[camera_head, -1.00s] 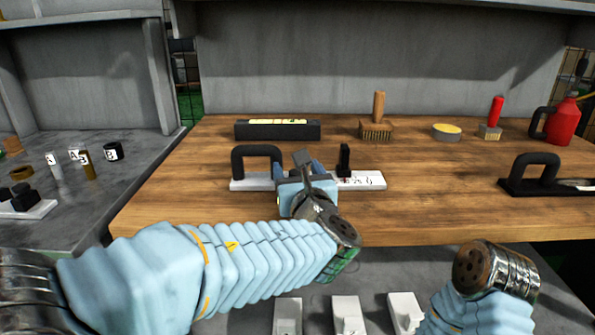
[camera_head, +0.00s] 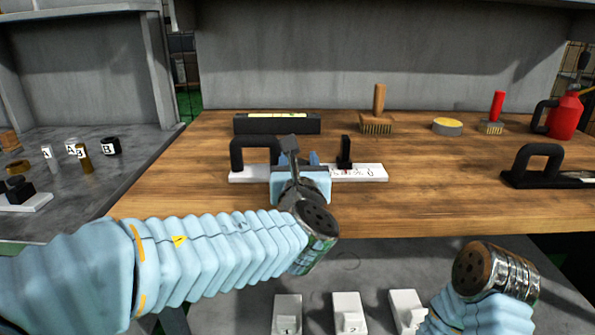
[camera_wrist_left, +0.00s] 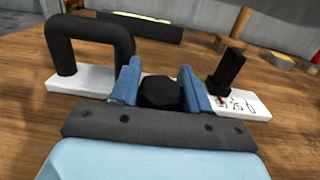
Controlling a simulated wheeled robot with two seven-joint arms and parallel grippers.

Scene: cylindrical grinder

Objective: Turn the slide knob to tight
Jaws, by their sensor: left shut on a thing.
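A white plate (camera_head: 368,173) lies on the wooden bench, with a black loop handle (camera_head: 236,153) at its left end and a black upright post (camera_head: 344,152) towards its right. The plate also shows in the left wrist view (camera_wrist_left: 66,84), with marks at its right end. A black knob (camera_wrist_left: 160,92) stands on it between handle and post. My left gripper (camera_wrist_left: 160,88) is shut on this knob, one blue finger on each side. In the head view my left gripper (camera_head: 303,170) hides the knob. My right gripper is out of view; only my right arm shows, lower right.
Behind stand a black block with a yellow top (camera_head: 277,123), a wooden brush (camera_head: 378,124), a round yellow-topped tin (camera_head: 447,126), a red-handled brush (camera_head: 495,113) and a red can (camera_head: 566,115). A black handled tool (camera_head: 535,167) lies right. Bench between is clear.

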